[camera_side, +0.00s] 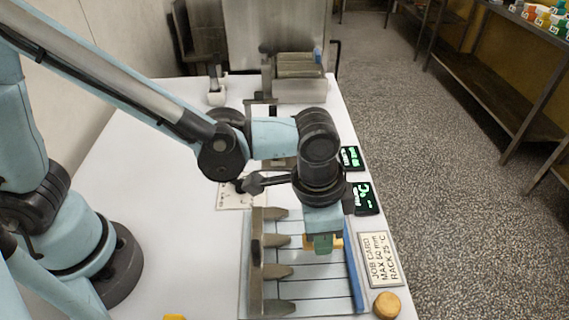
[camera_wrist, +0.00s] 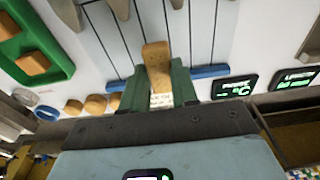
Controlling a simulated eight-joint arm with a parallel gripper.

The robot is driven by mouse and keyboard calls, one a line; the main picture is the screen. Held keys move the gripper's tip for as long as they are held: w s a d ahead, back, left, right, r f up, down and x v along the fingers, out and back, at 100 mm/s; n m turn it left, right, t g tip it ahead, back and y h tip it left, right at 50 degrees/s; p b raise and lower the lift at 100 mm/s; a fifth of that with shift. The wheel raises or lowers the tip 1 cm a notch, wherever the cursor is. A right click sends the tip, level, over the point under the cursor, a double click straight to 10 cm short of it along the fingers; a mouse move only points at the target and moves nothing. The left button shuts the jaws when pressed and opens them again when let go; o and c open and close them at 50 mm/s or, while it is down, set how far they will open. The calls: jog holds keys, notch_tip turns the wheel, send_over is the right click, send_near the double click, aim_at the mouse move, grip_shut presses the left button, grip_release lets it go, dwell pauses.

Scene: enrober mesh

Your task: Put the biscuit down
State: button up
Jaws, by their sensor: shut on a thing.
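My gripper (camera_side: 323,243) is over the right part of the rack in the side view, pointing down. In the wrist view its two green fingers (camera_wrist: 157,84) are shut on a tan, oblong biscuit (camera_wrist: 156,58). Only a small orange-tan part of the biscuit (camera_side: 338,243) shows beside the fingers in the side view. The rack (camera_side: 315,288) has pale lanes with pointed grey dividers (camera_side: 278,272) on the left and a blue bar (camera_side: 354,265) along the right. The biscuit is over the lanes near the blue bar (camera_wrist: 210,71). I cannot tell whether its underside touches the rack.
A green tray (camera_wrist: 58,48) with biscuits and several round biscuits (camera_wrist: 95,103) lie at the left in the wrist view. A job card (camera_side: 380,258) and two lit displays (camera_side: 366,199) stand right of the rack. The white table is clear on the left.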

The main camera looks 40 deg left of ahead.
jog(key=shift+f, duration=1.9)
jog(key=shift+f, duration=0.15)
jog(key=o, duration=0.8)
jog(key=r, duration=0.8)
jog(key=s+a+r, duration=0.1)
jog(key=r, duration=0.3)
jog(key=shift+a+r, duration=0.1)
jog(key=w+a+r+n+t+y, duration=0.1)
jog(key=a+n+t, duration=0.5)
jog(key=a, duration=1.8)
jog(key=n, duration=0.3)
jog(key=shift+w+a, duration=0.15)
jog(key=shift+a, duration=0.2)
